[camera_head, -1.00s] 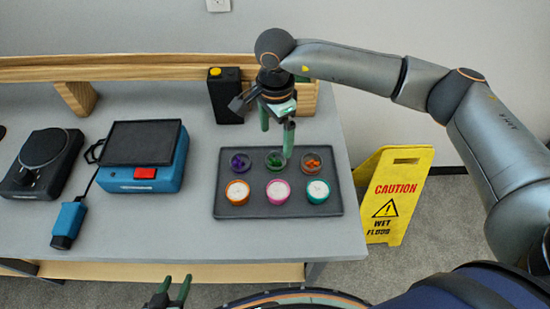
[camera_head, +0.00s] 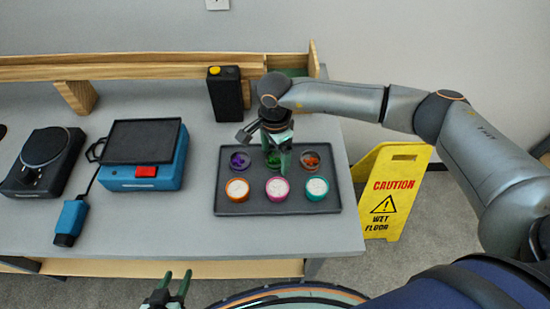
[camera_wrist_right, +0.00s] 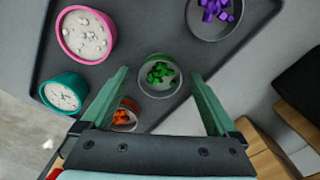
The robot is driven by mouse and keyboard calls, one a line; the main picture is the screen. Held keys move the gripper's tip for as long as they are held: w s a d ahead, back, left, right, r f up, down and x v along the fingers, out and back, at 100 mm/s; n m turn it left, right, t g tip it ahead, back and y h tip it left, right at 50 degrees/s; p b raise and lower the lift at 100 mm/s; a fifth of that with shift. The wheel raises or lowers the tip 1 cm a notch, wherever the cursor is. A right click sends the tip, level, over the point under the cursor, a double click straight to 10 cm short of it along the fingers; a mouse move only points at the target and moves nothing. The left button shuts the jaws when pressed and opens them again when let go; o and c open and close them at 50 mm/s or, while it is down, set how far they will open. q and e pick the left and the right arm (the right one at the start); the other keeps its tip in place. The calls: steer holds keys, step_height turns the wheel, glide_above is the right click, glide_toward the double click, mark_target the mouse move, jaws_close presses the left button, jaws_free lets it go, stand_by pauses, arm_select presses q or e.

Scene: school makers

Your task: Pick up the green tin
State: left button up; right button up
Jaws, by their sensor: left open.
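The green tin (camera_head: 273,163), a small round tin with green pieces in it, stands in the middle of the back row on a dark tray (camera_head: 228,203). In the right wrist view the green tin (camera_wrist_right: 158,92) lies in the gap between my fingers. My right gripper (camera_head: 277,156) is open and points down at the tin, partly hiding it in the head view. The right wrist view shows its two green fingers (camera_wrist_right: 160,76) apart with nothing held. My left gripper (camera_head: 177,279) is open and empty at the bottom, in front of the table.
A purple-filled tin (camera_head: 240,160) and an orange-filled tin (camera_head: 310,160) flank the green one. Orange (camera_head: 237,190), pink (camera_head: 277,189) and teal (camera_head: 317,188) tubs form the front row. A black box (camera_head: 226,95) stands behind the tray. A caution sign (camera_head: 391,190) stands right of the table.

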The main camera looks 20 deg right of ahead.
steer(key=c, duration=1.3)
steer(key=shift+r, duration=0.1)
